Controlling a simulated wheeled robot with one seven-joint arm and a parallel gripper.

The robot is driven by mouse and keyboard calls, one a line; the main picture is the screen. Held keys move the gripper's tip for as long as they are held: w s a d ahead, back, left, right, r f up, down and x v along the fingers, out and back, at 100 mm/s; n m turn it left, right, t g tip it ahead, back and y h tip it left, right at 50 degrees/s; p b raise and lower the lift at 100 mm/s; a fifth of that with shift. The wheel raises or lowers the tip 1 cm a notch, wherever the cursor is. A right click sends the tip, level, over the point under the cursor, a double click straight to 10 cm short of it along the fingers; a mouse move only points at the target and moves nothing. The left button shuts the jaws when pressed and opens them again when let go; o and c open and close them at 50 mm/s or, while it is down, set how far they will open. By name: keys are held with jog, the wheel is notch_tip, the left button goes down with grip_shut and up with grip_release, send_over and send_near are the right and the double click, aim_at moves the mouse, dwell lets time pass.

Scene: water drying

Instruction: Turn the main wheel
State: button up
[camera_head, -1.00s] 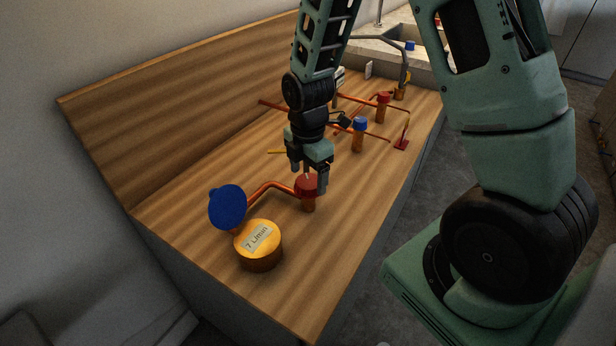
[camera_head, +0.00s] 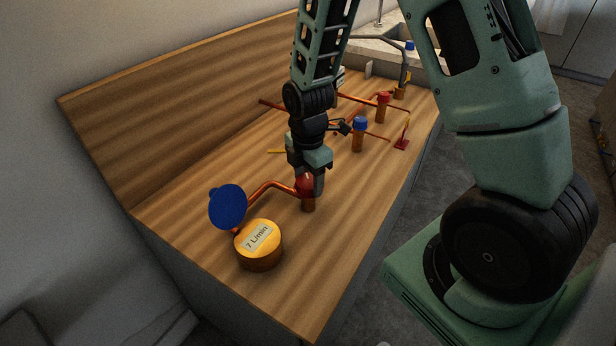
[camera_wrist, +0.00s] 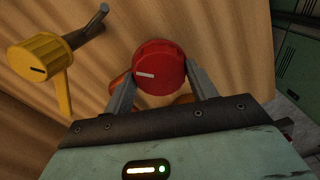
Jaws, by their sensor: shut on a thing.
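A round red wheel (camera_head: 305,184) with a white mark sits on top of a short orange pipe post on the wooden counter. My gripper (camera_head: 309,182) reaches down to it from above, and its fingers hide part of it in the head view. In the wrist view, the red wheel (camera_wrist: 160,68) lies between my two fingers (camera_wrist: 160,84), one on each side, and they are shut on it. Its white mark points left. A larger blue disc (camera_head: 227,207) stands upright, left of the red wheel, near the copper pipe that runs from it.
A yellow-orange cylinder (camera_head: 258,250) labelled "7 L/min" stands in front. Further back are a blue-capped post (camera_head: 360,124), a red-capped post (camera_head: 383,100) and copper pipes. The wrist view shows a yellow knob (camera_wrist: 38,60) at left. The counter (camera_head: 335,245) is clear at right front.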

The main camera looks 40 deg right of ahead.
jog(key=m+p, duration=0.1)
jog(key=m, duration=0.6)
jog(key=m+p, duration=0.1)
jog(key=m, duration=0.6)
jog(key=shift+w+d, duration=0.1)
jog(key=m+p, duration=0.1)
jog(key=m, duration=0.4)
jog(key=shift+r+m, duration=0.1)
jog(key=shift+m, duration=0.2)
jog(key=m+p, duration=0.1)
jog(key=m, duration=0.4)
jog(key=shift+m, duration=0.3)
jog(key=o, duration=1)
